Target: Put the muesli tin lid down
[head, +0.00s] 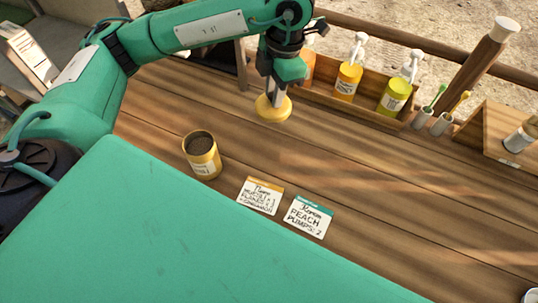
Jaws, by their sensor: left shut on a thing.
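The muesli tin (202,155) stands upright and open on the wooden tailgate, with a dark brown fill showing inside. Its round yellow lid (273,107) is to the right of and behind the tin. My left gripper (272,92) points down and is shut on the lid, by what looks like a pale knob in the middle of its top. I cannot tell whether the lid touches the wood or hangs just above it. My right gripper is not in view.
Two order cards, one orange-topped (260,196) and one teal-topped (308,217), lie in front. A wooden rack with an orange pump bottle (348,80) and a yellow-green one (394,97) stands behind. Two small cups with spoons (440,124) stand right of it. The middle boards are clear.

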